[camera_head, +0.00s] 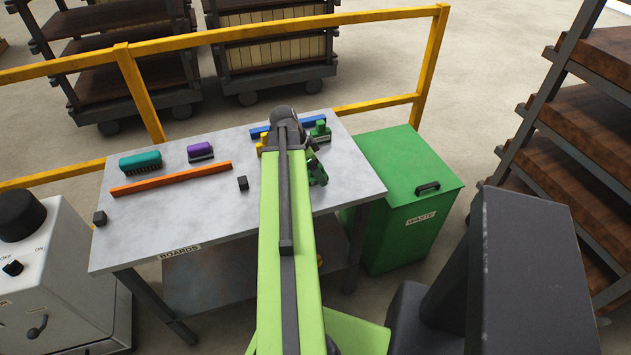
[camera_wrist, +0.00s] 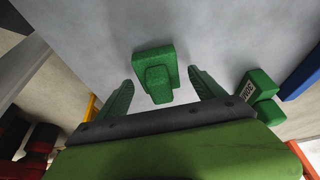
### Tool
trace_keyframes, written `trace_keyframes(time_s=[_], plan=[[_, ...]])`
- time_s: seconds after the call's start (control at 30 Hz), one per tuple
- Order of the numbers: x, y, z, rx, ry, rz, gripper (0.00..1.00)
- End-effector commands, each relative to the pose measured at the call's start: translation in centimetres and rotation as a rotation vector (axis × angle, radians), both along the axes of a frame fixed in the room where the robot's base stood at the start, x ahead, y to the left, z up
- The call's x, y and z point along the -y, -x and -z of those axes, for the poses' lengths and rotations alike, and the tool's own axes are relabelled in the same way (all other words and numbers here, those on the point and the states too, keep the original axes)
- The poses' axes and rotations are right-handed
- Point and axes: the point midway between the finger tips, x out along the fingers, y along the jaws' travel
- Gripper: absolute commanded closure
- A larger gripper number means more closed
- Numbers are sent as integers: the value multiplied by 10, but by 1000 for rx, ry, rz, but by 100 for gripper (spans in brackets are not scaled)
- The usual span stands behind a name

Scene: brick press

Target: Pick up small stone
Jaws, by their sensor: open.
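Two small dark grey cubes lie on the grey table in the head view, one near the table's middle (camera_head: 243,183) and one at its left edge (camera_head: 100,218); I cannot tell which, if either, is the small stone. My gripper (camera_wrist: 161,76) is open over the table's right part, its two green fingers apart. A green stepped block (camera_wrist: 154,64) shows between and just beyond the fingers in the wrist view. I cannot tell how far below them it is. In the head view my arm hides part of this area.
A green labelled block (camera_wrist: 262,88) lies right of the fingers, near a blue bar (camera_wrist: 302,76). The table (camera_head: 150,225) also holds an orange bar (camera_head: 172,178), a teal brush (camera_head: 141,161) and a purple brush (camera_head: 200,151). A green waste bin (camera_head: 405,190) stands right; a yellow rail (camera_head: 190,40) runs behind.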

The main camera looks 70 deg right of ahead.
Motion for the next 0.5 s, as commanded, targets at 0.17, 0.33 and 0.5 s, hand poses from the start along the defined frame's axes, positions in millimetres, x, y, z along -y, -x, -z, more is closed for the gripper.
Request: trace_keyframes(time_s=[0.17, 0.33, 0.5], plan=[[0, 0, -1, 0, 0, 0, 22], [0, 0, -1, 0, 0, 0, 44], [0, 0, -1, 0, 0, 0, 66]])
